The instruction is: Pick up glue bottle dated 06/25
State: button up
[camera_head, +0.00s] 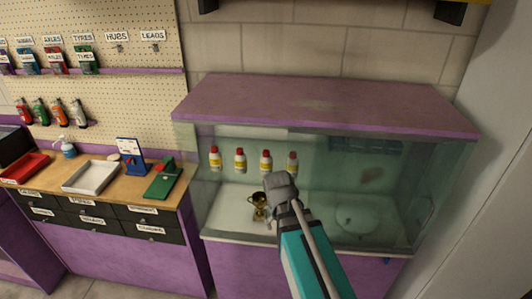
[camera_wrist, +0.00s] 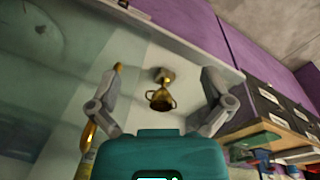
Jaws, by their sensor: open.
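Several small glue bottles stand in a row along the back of a glass case in the head view: the far-left bottle (camera_head: 215,158), a second bottle (camera_head: 240,160), a third bottle (camera_head: 266,161) and the far-right bottle (camera_head: 292,163). Each has a red cap and a white and yellow body. Their dates are too small to read. My gripper (camera_head: 280,184) is in front of the two right bottles, partly covering the far-right one. In the wrist view my gripper (camera_wrist: 160,84) is open, its fingers apart and nothing held.
A gold trophy (camera_head: 260,205) stands in the case just left of my gripper; it also shows between the fingers in the wrist view (camera_wrist: 161,98). The case has a purple top (camera_head: 320,105) above. A wooden workbench (camera_head: 115,185) with trays stands left.

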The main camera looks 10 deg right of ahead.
jog(key=w+r+n+h+p, duration=0.2)
jog(key=w+r+n+p, duration=0.1)
jog(key=w+r+n, duration=0.15)
jog(key=n+t+h, duration=0.5)
jog(key=n+h, duration=0.3)
jog(key=n, duration=0.9)
send_near(261, 159)
jog(key=shift+s+a+r+m+p, duration=0.25)
jog(key=shift+a+r+p, duration=0.15)
jog(key=shift+r, duration=0.2)
jog(key=shift+d, duration=0.1)
jog(key=b+x, duration=0.2)
jog(key=x, duration=0.1)
jog(key=b+x, duration=0.1)
jog(key=x, duration=0.3)
jog(key=shift+w+d+f+b, duration=0.1)
jog(key=shift+d+f+b, duration=0.05)
jog(key=shift+f+b, duration=0.25)
jog(key=shift+w+d+f, duration=0.15)
jog(key=shift+w+d, duration=0.05)
jog(key=shift+d, duration=0.2)
